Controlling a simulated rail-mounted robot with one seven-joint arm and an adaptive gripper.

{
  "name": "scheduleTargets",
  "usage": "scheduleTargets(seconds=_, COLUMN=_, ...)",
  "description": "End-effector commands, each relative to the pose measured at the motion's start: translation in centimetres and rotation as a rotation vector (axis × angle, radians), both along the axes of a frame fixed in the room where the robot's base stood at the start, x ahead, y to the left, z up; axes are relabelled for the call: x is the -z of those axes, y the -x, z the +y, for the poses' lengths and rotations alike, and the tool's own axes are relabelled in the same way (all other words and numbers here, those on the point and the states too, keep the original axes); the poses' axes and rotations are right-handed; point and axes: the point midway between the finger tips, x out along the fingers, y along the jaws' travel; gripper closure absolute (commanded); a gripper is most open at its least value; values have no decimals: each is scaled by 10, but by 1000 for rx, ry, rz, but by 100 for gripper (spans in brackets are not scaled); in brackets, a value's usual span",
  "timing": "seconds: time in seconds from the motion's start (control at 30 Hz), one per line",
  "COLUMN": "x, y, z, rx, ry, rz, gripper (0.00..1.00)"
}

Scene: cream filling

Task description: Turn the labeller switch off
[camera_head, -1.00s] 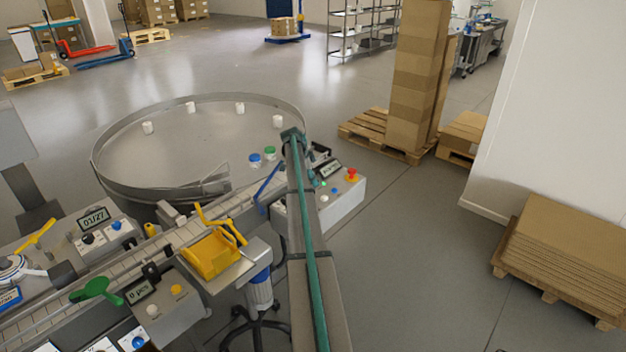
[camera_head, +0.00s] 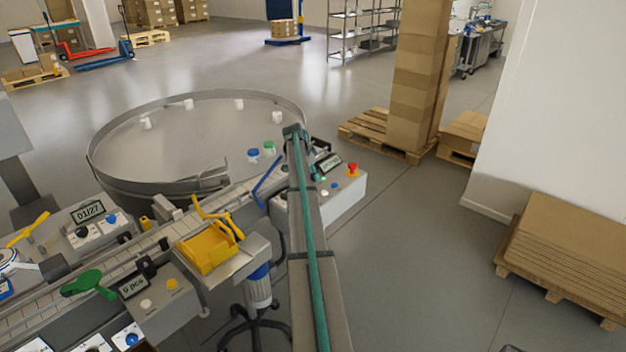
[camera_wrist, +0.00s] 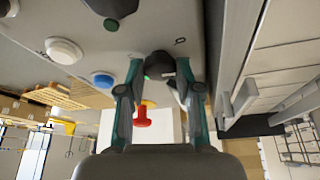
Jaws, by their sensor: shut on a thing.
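In the wrist view a black switch knob (camera_wrist: 160,65) stands on a grey control panel (camera_wrist: 140,30). My gripper (camera_wrist: 159,72) has a teal finger on each side of it and is shut on it. A small green light (camera_wrist: 148,77) shows beside the knob. A white button (camera_wrist: 63,50), a blue button (camera_wrist: 103,80) and a red stop button (camera_wrist: 142,115) lie to the left and below. The head view shows what looks like the same box (camera_head: 345,203), with a red button (camera_head: 352,170). My gripper is too small or hidden to make out there. The knob's exact angle is unclear.
A conveyor (camera_head: 120,257) runs beside the boxes, with a yellow tray (camera_head: 207,248) next to it. A round turntable (camera_head: 110,185) stands behind with several white jars. A beam with a teal strip crosses the head view. Open floor and pallets (camera_head: 560,280) are on the right.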

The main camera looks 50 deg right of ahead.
Motion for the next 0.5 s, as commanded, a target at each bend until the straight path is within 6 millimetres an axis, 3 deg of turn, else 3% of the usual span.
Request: scheduleTargets(seconds=0.5, x=2, y=5, z=1, rx=-464, ry=0, rz=-1, gripper=100)
